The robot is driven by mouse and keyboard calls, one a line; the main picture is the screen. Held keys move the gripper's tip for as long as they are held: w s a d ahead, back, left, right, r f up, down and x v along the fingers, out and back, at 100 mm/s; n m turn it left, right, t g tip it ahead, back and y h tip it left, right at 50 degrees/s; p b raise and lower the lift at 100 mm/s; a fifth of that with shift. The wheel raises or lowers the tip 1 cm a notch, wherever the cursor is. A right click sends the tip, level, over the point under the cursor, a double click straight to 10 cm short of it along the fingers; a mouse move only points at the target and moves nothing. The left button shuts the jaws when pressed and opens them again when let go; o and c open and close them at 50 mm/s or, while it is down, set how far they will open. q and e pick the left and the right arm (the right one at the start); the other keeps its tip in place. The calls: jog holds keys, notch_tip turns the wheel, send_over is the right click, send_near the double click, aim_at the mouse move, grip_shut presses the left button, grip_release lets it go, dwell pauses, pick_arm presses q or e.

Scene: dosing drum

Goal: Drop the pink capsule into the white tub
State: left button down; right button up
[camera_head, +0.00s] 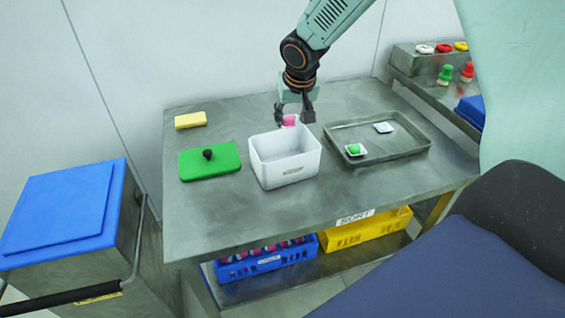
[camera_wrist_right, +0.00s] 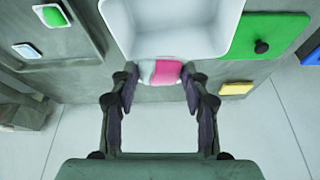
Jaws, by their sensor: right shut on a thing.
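The pink capsule (camera_head: 289,120), pink with a whitish end, is held between the fingertips of my right gripper (camera_head: 296,112). In the right wrist view the capsule (camera_wrist_right: 162,72) sits between the two dark fingers of the right gripper (camera_wrist_right: 158,78). The white tub (camera_head: 266,175) stands open on the table with a small label on its front. The capsule is at the tub's far rim in the head view; I cannot tell its exact height above it. The tub (camera_wrist_right: 122,45) also shows just beyond the capsule in the wrist view. My left gripper is not in view.
A green lid with a black knob (camera_head: 190,166) lies left of the tub, with a yellow block (camera_head: 190,120) behind it. A grey tray (camera_head: 415,149) on the right holds a small white dish with a green piece (camera_head: 355,150) and another white dish (camera_head: 383,127).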

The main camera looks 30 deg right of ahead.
notch_tip(320, 180, down, 4)
jog(key=b, duration=0.2)
jog(key=shift+s+b, duration=0.15)
jog(key=shift+b, duration=0.25)
jog(key=shift+f+b, duration=0.45)
jog(key=shift+f, duration=0.25)
jog(key=o, duration=0.6)
jog(key=shift+r, duration=0.15)
jog(key=o, duration=0.3)
jog(key=shift+o, duration=0.2)
send_near(293, 125)
jog(key=shift+d+f, duration=0.1)
jog(key=shift+f, duration=0.6)
